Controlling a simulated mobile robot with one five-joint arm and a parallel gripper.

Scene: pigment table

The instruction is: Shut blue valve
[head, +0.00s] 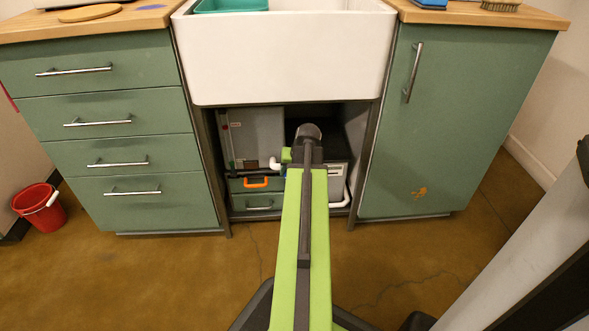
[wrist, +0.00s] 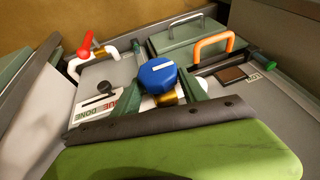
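The blue valve (wrist: 158,78) is a round, faceted knob with a white stripe across its top, in the middle of the wrist view. The stripe lies nearly level in the picture, and brass shows below the knob. My gripper (wrist: 167,86) has one green finger on each side of the knob. The fingers look open, with the knob between or just beyond their tips; I cannot tell whether they touch it. In the head view my arm reaches into the space under the sink and hides the valve.
A red valve handle (wrist: 86,44) sits on white pipe at the upper left. Cabinet walls close in; the white sink (head: 290,60) is overhead.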

